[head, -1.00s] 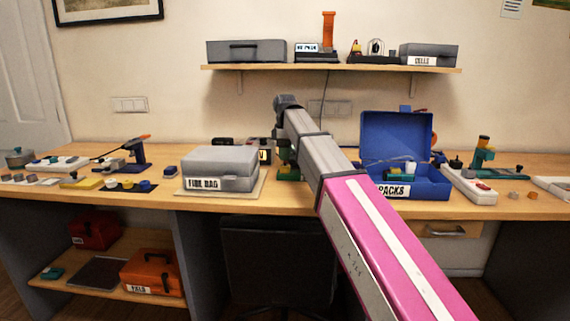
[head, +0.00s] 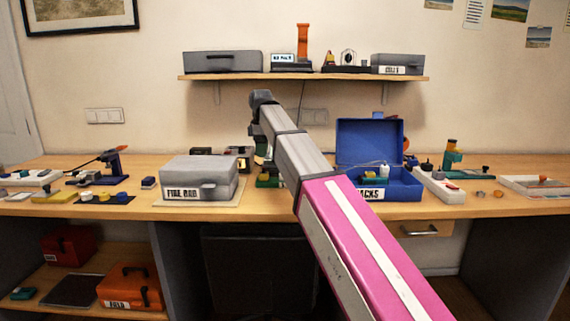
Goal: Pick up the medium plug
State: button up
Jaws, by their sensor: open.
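I cannot tell which thing is the medium plug; the small parts are too small to make out. Two small pieces, one a tan piece (head: 497,193), lie on the bench at the right. My arm reaches up from the lower right, with its pink link in front. My gripper cannot be made out beyond the grey wrist end.
A grey case (head: 200,172) labelled FIRE BAG and an open blue case (head: 400,187) stand on the wooden bench (head: 300,207). A white strip (head: 440,188) lies right of the blue case. A wall shelf (head: 300,76) holds more cases. An orange box (head: 130,285) sits below the bench.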

aim_at(384, 169)
jog(key=k, duration=0.95)
